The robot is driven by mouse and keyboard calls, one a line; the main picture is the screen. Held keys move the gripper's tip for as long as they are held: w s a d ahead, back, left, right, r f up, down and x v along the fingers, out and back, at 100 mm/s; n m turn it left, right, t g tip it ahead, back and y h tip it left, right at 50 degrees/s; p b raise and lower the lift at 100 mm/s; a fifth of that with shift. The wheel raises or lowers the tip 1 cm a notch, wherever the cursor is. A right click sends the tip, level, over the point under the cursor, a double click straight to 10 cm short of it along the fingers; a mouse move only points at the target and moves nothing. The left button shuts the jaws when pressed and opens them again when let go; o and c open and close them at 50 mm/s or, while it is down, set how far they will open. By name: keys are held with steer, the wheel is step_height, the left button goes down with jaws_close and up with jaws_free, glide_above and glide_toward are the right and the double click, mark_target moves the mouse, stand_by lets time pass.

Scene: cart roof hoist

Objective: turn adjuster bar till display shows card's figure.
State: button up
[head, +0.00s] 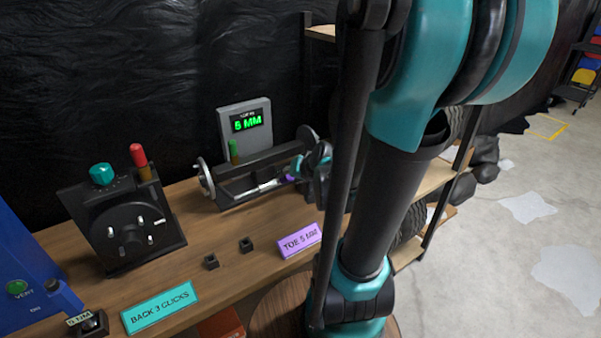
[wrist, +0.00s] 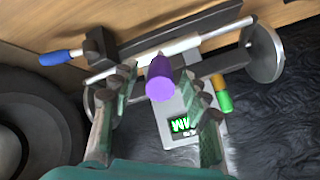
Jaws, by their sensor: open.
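The display (head: 247,122) stands upright behind the rig and reads 5 MM in green. It also shows, upside down and partly covered, in the wrist view (wrist: 182,124). The purple card (head: 299,241) at the bench's front edge reads "TOE 5" and then blurred letters. The purple grip of the adjuster bar (wrist: 160,78) points towards the wrist camera; it shows only as a small patch in the head view (head: 289,178). My gripper (wrist: 161,92) is open, with its fingers on either side of the purple grip. Gaps show on both sides. In the head view my gripper (head: 317,170) is partly hidden.
The rig's dark beam (head: 262,163) runs between two round end plates. A green-topped post (head: 234,149) stands by the display. A black box with a pegged dial (head: 130,232), a teal card (head: 160,307) and two small black blocks (head: 229,253) are to the left.

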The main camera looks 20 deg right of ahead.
steer(key=v, duration=0.8)
steer(key=shift+s+r, duration=0.2)
steer(key=shift+r, duration=0.05)
steer(key=shift+d, duration=0.1)
stand_by(0.3)
steer(key=s+f+n+g+h, duration=0.1)
steer(key=s+f, duration=0.1)
steer(key=f, duration=0.1)
steer(key=s+f+n+g+h, duration=0.1)
steer(key=s+f+g, duration=0.1)
steer(key=s+f, duration=0.1)
steer(key=s+a+f+n+g, duration=0.1)
steer(key=s+f, duration=0.1)
steer(key=f, duration=0.3)
steer(key=shift+s+f+g+h, duration=0.1)
steer(key=shift+s+g+h, duration=0.1)
steer(key=shift+g+h, duration=0.2)
steer(key=shift+s+d+f, duration=0.2)
stand_by(0.4)
